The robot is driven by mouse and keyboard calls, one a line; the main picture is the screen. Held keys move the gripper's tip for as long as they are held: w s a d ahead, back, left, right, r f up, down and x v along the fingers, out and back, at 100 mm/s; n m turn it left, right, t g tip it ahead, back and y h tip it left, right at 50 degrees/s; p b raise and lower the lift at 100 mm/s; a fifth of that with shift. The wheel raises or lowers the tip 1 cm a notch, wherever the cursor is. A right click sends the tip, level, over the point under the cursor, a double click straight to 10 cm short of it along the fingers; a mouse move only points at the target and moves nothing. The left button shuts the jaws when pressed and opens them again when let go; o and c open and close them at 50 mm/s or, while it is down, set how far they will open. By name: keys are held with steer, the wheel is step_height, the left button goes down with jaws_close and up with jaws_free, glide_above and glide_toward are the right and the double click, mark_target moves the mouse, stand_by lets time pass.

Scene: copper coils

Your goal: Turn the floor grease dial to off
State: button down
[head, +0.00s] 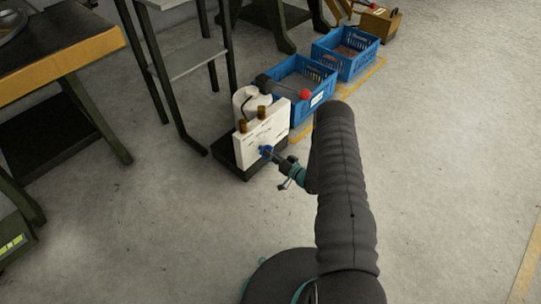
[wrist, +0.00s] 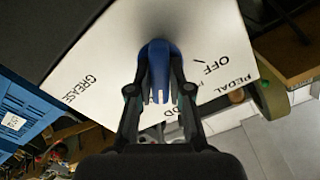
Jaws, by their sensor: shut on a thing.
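The grease dial is a blue knob (head: 266,151) on the front of a white panel (head: 251,150) on a low unit near the floor. In the wrist view the blue dial (wrist: 158,58) stands out from the white panel (wrist: 105,55), with my gripper's fingers on either side of it. My gripper (head: 274,155) is shut on the dial. The word OFF and a tick are right of the dial in the wrist view, with PEDAL beyond; GREASE is at the left. Another label is partly hidden by a finger. I cannot tell which mark the dial points to.
Two brown-topped fittings (head: 261,112) and a white canister (head: 246,98) are on the unit. A lever with a red ball (head: 304,94) sticks out beside it. Blue crates (head: 318,108) stand behind, and a metal table (head: 182,55) is at the left. The floor at the right is clear.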

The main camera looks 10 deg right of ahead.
steer(key=n+b, duration=0.3)
steer(key=n, duration=0.1)
steer(key=shift+f, duration=0.2)
steer(key=n+b, duration=0.2)
steer(key=n, duration=0.2)
steer(key=n+b, duration=0.1)
steer(key=n, duration=0.2)
steer(key=shift+r+b, duration=0.15)
steer(key=shift+b, duration=0.15)
steer(key=shift+n, duration=1.9)
steer(key=c, duration=1.1)
jaws_free()
